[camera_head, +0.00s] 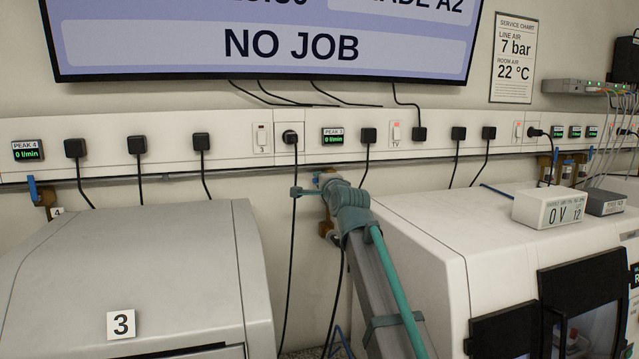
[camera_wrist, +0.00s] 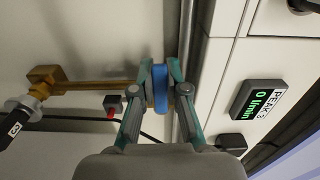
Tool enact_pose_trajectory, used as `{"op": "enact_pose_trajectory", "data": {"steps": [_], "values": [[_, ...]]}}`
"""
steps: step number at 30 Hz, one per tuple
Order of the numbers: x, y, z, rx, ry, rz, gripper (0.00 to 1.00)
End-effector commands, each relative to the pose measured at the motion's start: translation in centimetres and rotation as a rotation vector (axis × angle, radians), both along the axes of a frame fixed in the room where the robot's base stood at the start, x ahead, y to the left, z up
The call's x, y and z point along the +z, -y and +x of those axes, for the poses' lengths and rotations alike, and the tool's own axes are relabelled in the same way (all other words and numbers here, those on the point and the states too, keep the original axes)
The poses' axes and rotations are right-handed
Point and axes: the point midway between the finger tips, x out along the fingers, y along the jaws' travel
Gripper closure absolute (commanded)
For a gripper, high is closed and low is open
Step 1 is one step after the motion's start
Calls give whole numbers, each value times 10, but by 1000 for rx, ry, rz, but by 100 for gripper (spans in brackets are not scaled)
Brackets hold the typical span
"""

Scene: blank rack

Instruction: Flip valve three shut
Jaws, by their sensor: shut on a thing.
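Valve three is a brass fitting below the wall trunking, with a blue handle (camera_wrist: 160,88). In the wrist view its brass stem (camera_wrist: 90,86) runs left to a brass block and a dark hose end tagged 3. My gripper (camera_wrist: 160,75) has one teal finger on each side of the blue handle and is shut on it. The handle lies across the stem in that picture. In the head view my gripper (camera_head: 312,190) is at the valve, and my arm hides most of it. The PEAK 3 display (camera_head: 333,135) reads 0 l/min; it also shows in the wrist view (camera_wrist: 257,101).
A grey machine (camera_head: 130,270) marked 3 stands at left, a white machine (camera_head: 450,240) at right. Valve 4 (camera_head: 40,193), with a blue handle, is at far left. Plugs and hanging cables line the trunking (camera_head: 235,130). A grey pipe (camera_wrist: 186,50) passes close to my fingers.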

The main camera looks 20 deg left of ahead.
Motion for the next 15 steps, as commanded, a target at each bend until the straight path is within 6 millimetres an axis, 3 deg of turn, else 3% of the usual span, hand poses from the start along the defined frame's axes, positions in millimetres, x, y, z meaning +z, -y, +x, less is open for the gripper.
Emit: {"op": "enact_pose_trajectory", "data": {"steps": [2,3,5,15], "values": [[0,0,0,-1,1,-3,100],[-1,0,0,-1,1,-3,82],[-1,0,0,-1,0,-2,75],[0,1,-1,0,-1,-1,75]]}}
